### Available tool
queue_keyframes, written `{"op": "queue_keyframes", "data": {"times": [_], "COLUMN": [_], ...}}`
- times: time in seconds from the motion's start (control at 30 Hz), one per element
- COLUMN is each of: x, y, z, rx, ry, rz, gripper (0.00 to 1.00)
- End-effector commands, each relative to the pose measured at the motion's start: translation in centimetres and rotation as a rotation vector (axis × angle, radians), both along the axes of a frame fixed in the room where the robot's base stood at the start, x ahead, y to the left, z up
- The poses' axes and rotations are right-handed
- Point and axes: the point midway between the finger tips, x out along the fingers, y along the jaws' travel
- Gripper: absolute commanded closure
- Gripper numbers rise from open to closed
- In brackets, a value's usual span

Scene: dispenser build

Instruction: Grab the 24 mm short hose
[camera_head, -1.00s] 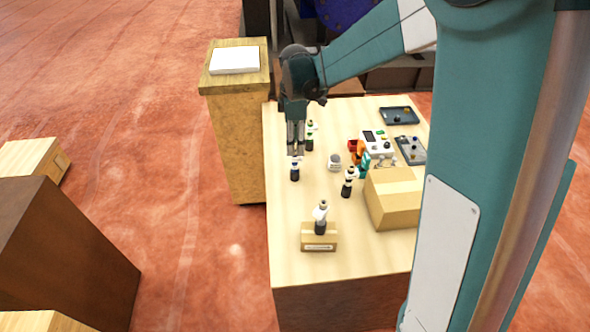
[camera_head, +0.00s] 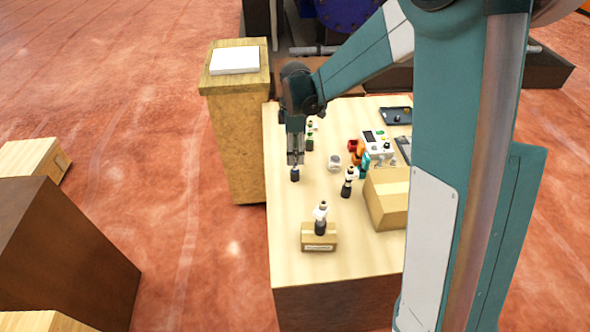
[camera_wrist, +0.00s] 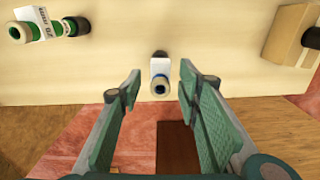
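A short upright hose piece with a dark blue lower end (camera_head: 295,175) stands on the table directly below my gripper (camera_head: 295,160). In the wrist view this piece, with a white label and blue collar (camera_wrist: 160,77), sits between the fingers of my gripper (camera_wrist: 160,73). The fingers are open, with a gap on both sides of the piece. A green-banded hose piece (camera_head: 310,142) stands behind it and shows at upper left in the wrist view (camera_wrist: 38,27). The labels are too small to read, so I cannot tell which hose is 24 mm.
Another hose piece (camera_head: 348,182) stands to the right, near a cardboard box (camera_head: 388,200). A further one (camera_head: 320,222) stands at a labelled block (camera_head: 318,241) in front. A white device (camera_head: 378,141) and a dark tray (camera_head: 396,115) are behind. The table's left front is clear.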

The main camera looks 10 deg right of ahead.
Motion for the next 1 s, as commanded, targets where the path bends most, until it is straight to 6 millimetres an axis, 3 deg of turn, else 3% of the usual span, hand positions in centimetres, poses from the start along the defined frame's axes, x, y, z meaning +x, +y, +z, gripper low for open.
{"op": "queue_keyframes", "data": {"times": [0.33, 0.93, 1.0], "x": [0.0, 0.0, 0.0], "y": [0.0, 0.0, 0.0], "z": [-3.0, -3.2, -3.2], "rx": [0.0, 0.0, 0.0], "ry": [0.0, 0.0, 0.0], "rz": [0.0, 0.0, 0.0], "gripper": [0.66, 0.66, 0.72]}}
